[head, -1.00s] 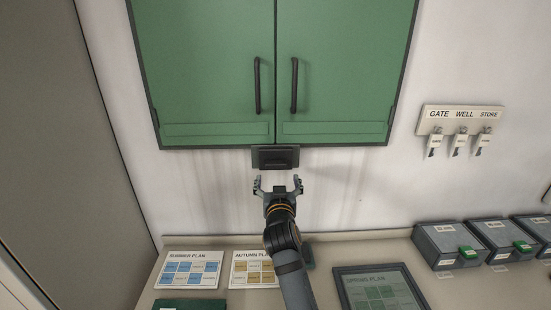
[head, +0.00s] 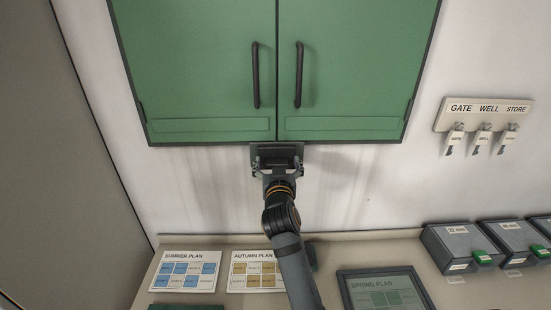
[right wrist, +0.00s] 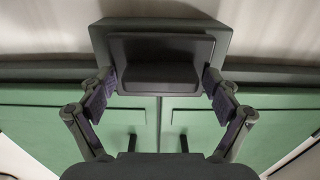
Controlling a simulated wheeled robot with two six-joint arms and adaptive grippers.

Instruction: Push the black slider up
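The black slider (right wrist: 160,66) is a dark block on a dark grey plate (right wrist: 218,37) under the bottom edge of the green cabinet (head: 210,75), below the seam between its doors. It also shows in the head view (head: 277,149), partly covered by my right gripper. My right gripper (head: 277,165) is at the slider, coming from below and in front. In the right wrist view its two spread fingers (right wrist: 160,82) stand on either side of the block, with the tips close to its sides. I cannot tell whether they touch it. My left gripper is not in view.
Both cabinet doors are shut, with black handles (head: 256,75). A key rack (head: 487,107) hangs on the wall at right. The counter below holds plan cards (head: 185,271), a framed spring plan (head: 383,289) and grey boxes (head: 459,247). The wall beside the slider is clear.

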